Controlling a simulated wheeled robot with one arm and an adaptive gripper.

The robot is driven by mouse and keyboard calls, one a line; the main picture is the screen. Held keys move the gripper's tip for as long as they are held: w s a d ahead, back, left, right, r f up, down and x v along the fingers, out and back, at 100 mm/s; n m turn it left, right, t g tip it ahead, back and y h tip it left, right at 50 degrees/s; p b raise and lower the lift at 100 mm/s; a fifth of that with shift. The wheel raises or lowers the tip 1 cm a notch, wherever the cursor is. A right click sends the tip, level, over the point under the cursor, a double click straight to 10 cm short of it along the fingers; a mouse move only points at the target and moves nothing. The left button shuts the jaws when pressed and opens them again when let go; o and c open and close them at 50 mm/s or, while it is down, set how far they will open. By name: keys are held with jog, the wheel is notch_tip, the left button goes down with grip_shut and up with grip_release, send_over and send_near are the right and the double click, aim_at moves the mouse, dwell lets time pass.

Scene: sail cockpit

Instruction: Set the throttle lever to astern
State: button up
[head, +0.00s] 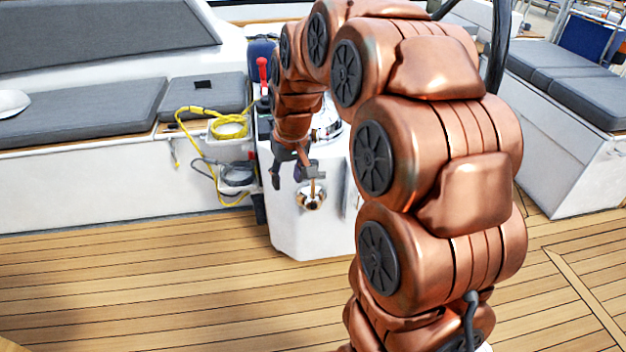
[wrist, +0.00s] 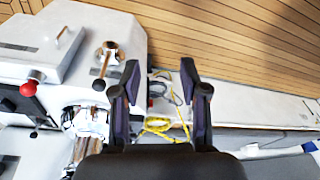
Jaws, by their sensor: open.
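A white pedestal (head: 290,228) stands in the middle of the cockpit. A lever with a dark knob (wrist: 99,84) rises from a round chrome base (head: 310,197) on its face; the base also shows in the wrist view (wrist: 110,52). A red-knobbed lever (head: 262,66) stands at the pedestal's back left; its red knob (wrist: 29,88) is at the left in the wrist view. I cannot tell for certain which is the throttle. My gripper (head: 288,176) is open and empty, close to the chrome-based lever. In the wrist view my gripper (wrist: 158,75) has that knob just left of its left finger.
A yellow rope (head: 228,125) and grey line hang beside the pedestal on the left. White benches with grey cushions (head: 90,110) line the left, with more cushions (head: 560,75) at the right. The teak deck (head: 130,280) in front is clear.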

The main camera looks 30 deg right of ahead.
jog(key=w+d+f+t+b, duration=0.1)
jog(key=w+d+f+b, duration=0.2)
jog(key=w+d+f, duration=0.4)
jog(key=m+t+h+b, duration=0.1)
jog(key=m+b, duration=0.1)
jog(key=b, duration=0.1)
send_over(313, 182)
jog(key=s, duration=0.2)
notch_tip(313, 182, down, 5)
jog(key=shift+x, duration=3.85)
jog(key=shift+w, duration=0.1)
grip_shut()
